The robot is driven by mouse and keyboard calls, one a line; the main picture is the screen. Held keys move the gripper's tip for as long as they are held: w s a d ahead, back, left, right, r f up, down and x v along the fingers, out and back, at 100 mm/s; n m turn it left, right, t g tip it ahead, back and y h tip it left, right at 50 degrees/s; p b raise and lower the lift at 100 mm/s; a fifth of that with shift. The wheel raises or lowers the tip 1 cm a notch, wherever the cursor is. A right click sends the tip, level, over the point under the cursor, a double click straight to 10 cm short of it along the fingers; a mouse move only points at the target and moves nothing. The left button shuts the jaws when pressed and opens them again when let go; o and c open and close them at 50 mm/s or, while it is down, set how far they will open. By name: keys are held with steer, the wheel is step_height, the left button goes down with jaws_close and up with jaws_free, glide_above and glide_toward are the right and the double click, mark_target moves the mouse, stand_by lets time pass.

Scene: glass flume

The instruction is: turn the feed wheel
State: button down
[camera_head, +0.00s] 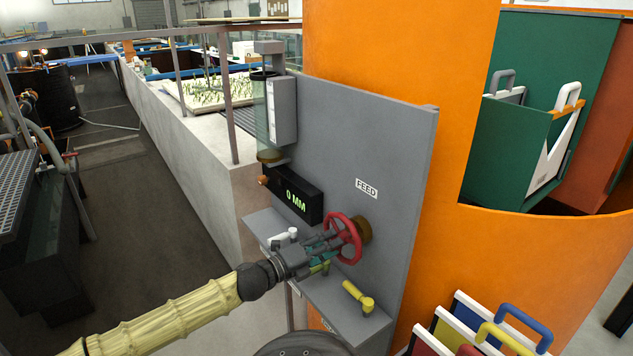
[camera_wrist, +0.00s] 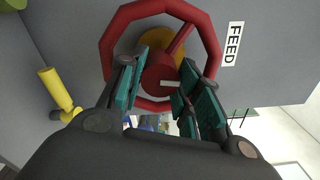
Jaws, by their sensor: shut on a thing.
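The red feed wheel (camera_head: 343,238) is mounted on the grey panel (camera_head: 375,130), below a white FEED label (camera_head: 367,188). My gripper (camera_head: 335,240) reaches it from the left in the head view. In the wrist view the wheel (camera_wrist: 205,27) fills the upper middle, and the fingers of my gripper (camera_wrist: 165,85) lie on either side of its red hub (camera_wrist: 160,76). The gripper is shut on the wheel at the hub. A brass-coloured mount (camera_wrist: 155,43) shows behind the wheel. A black display (camera_head: 292,197) beside the wheel reads 0 MM.
A shelf (camera_head: 335,305) below the wheel holds a yellow-handled item (camera_head: 358,297) and a white-topped fitting (camera_head: 285,238). A glass cylinder (camera_head: 266,115) stands above the display. A large orange column (camera_head: 465,130) rises right of the panel. The floor (camera_head: 140,200) at left is open.

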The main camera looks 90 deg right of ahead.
steer(key=shift+d+r, duration=0.1)
steer(key=shift+r, duration=0.15)
steer(key=c, duration=1.1)
jaws_free()
steer(key=shift+o, duration=0.6)
steer(key=shift+w+f, duration=0.15)
steer(key=shift+w, duration=0.05)
steer(key=v, duration=1.1)
steer(key=shift+w+a, duration=0.2)
steer(key=shift+a, duration=0.2)
